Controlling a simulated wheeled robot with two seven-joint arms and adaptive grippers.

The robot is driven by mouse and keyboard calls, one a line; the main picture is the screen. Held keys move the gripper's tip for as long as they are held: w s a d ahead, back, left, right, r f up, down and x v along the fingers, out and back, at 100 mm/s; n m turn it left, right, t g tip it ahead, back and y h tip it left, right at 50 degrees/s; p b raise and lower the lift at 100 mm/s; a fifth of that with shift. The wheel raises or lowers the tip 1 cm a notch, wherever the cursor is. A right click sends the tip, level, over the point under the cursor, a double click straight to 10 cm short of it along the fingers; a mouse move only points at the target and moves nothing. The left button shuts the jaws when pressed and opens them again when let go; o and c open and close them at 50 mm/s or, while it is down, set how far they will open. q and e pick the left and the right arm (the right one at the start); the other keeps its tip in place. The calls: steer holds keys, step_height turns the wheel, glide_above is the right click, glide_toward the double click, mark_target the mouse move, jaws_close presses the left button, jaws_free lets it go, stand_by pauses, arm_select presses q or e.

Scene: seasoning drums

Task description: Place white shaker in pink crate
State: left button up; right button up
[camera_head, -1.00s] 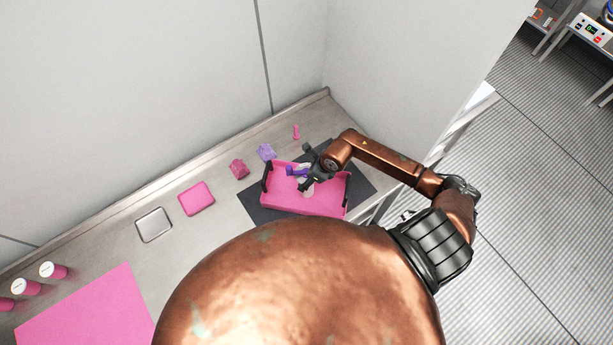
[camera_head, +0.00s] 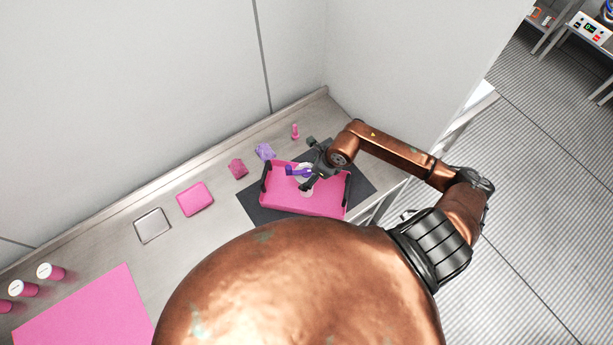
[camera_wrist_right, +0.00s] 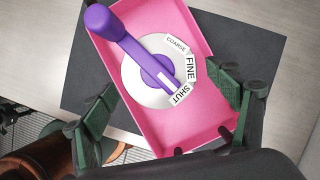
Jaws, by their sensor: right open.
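The white shaker (camera_wrist_right: 137,72) is inside the pink crate (camera_wrist_right: 172,130). In the right wrist view its round top faces the camera, with a purple lever across it and a dial marked COARSE, FINE and SHUT. In the head view the shaker is partly hidden by my right gripper, and the purple lever (camera_head: 297,171) shows beside it over the crate (camera_head: 318,203). My right gripper (camera_head: 310,166) is open above the crate. In the wrist view its green-padded fingers (camera_wrist_right: 163,108) are spread to either side of the shaker, apart from it. My left gripper is not in view.
The crate stands on a dark mat (camera_head: 258,210), its black handles (camera_head: 265,178) rising at its ends. A purple item (camera_head: 265,152) and pink items (camera_head: 237,168) lie behind and left. A pink tray (camera_head: 195,199) and metal tray (camera_head: 152,225) are further left. A wall rises behind.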

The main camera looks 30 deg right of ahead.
steer(key=b+v, duration=0.1)
steer(key=v, duration=0.6)
steer(key=shift+d+r, duration=0.1)
steer(key=shift+s, duration=0.1)
